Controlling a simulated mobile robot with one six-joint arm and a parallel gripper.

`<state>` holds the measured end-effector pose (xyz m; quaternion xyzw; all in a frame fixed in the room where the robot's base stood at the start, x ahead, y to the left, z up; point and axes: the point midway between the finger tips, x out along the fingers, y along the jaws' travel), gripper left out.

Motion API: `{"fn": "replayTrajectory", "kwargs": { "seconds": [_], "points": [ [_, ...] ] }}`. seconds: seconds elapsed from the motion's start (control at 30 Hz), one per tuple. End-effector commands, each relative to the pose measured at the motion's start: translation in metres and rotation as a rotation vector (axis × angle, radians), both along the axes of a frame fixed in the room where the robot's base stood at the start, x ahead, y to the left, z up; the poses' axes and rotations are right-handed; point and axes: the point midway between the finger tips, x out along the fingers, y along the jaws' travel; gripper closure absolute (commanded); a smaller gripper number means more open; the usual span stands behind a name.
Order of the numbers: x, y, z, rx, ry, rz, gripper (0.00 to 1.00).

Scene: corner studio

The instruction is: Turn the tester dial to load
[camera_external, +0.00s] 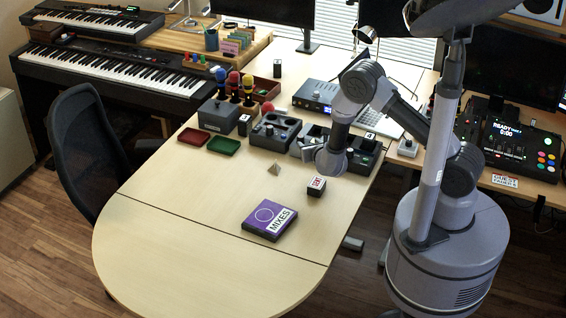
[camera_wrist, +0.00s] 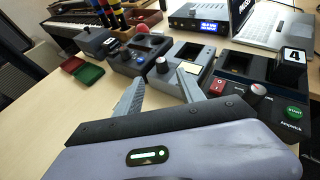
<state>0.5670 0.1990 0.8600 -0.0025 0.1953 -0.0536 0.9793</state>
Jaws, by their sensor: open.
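Several dark grey control boxes stand in a row, and I cannot read which is the tester. In the wrist view, the middle box (camera_wrist: 189,58) has a round knob (camera_wrist: 162,65) and a cream label. The right box (camera_wrist: 240,70) has a red switch, a pale knob (camera_wrist: 258,90), a green start button (camera_wrist: 294,112) and a block marked 4 (camera_wrist: 291,62). My gripper (camera_wrist: 177,88) is open and empty, its fingers apart in front of the middle box. In the external view, my gripper (camera_external: 331,160) hangs low in front of the boxes and partly hides them.
Red (camera_external: 194,136) and green (camera_external: 223,146) trays lie left. A small pyramid (camera_external: 275,169), a dark labelled block (camera_external: 316,186) and a purple MIXES case (camera_external: 269,220) lie on the table. A laptop (camera_external: 376,117) stands behind the boxes. The table's front is mostly clear.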

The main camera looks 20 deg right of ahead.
Motion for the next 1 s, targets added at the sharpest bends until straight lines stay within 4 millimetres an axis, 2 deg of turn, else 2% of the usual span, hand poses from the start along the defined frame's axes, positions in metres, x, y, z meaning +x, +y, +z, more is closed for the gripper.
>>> {"fn": "replayTrajectory", "kwargs": {
  "seconds": [0.03, 0.2, 0.4, 0.6, 0.87, 1.0],
  "points": [
    [0.014, -0.004, -0.01, 0.002, -0.002, -0.005, 0.54],
    [0.061, -0.009, -0.03, 0.003, -0.001, -0.007, 0.54],
    [0.099, -0.013, -0.044, 0.002, -0.001, -0.004, 0.54],
    [0.115, -0.015, -0.048, 0.002, -0.001, -0.004, 0.54],
    [0.116, -0.015, -0.048, 0.002, 0.0, -0.004, 0.54],
    [0.116, -0.015, -0.048, 0.002, 0.0, -0.004, 0.81]
  ]
}}
